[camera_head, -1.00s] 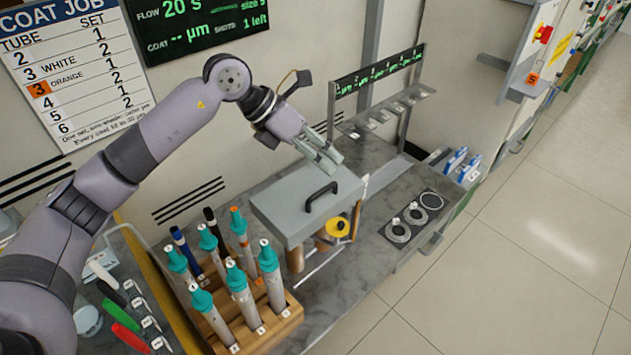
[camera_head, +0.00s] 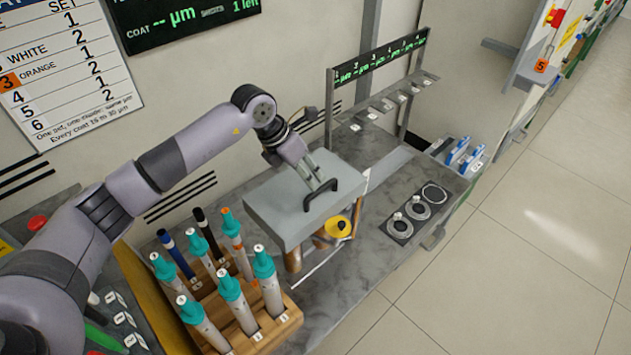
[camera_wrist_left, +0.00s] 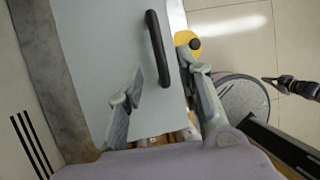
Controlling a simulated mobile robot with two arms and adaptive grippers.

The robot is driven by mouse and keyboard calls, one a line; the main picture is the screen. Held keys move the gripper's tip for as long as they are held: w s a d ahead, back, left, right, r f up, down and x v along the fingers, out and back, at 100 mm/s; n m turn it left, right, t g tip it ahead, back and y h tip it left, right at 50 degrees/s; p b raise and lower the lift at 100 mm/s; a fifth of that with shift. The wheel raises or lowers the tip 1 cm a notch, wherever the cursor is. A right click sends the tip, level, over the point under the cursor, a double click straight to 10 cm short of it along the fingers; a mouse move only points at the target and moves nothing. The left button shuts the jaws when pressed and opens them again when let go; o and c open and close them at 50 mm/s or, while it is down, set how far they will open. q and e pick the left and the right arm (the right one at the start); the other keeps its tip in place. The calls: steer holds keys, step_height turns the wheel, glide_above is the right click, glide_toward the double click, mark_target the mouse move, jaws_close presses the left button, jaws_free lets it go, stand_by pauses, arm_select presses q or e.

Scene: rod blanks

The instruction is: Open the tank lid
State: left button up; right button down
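The tank lid (camera_head: 275,205) is a flat grey slab with a black bar handle (camera_head: 321,192). It lies closed over the tank on the bench. In the left wrist view the lid (camera_wrist_left: 105,50) fills the middle and its handle (camera_wrist_left: 157,48) runs up the picture. My left gripper (camera_head: 324,184) is over the lid at the handle. Its fingers (camera_wrist_left: 160,72) are open, one on each side of the handle as seen from the wrist; I cannot tell whether they touch it. A dark gripper-like shape (camera_wrist_left: 290,87) at the right is likely my right gripper, too small to read.
A wooden rack (camera_head: 262,335) of teal-capped tubes stands close in front of the lid.

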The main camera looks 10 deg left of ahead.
mark_target(319, 188)
arm_select(q)
steer(key=x, duration=0.4)
steer(key=shift+w+f, duration=0.1)
steer(key=shift+d+f, duration=0.1)
steer(key=shift+f, duration=0.2)
steer(key=shift+d+f, duration=0.1)
steer(key=shift+f, duration=0.05)
steer(key=c, duration=0.4)
jaws_close()
arm_select(e)
steer(key=shift+s+a+r, duration=0.15)
steer(key=shift+s+r, duration=0.1)
steer(key=shift+s, duration=0.15)
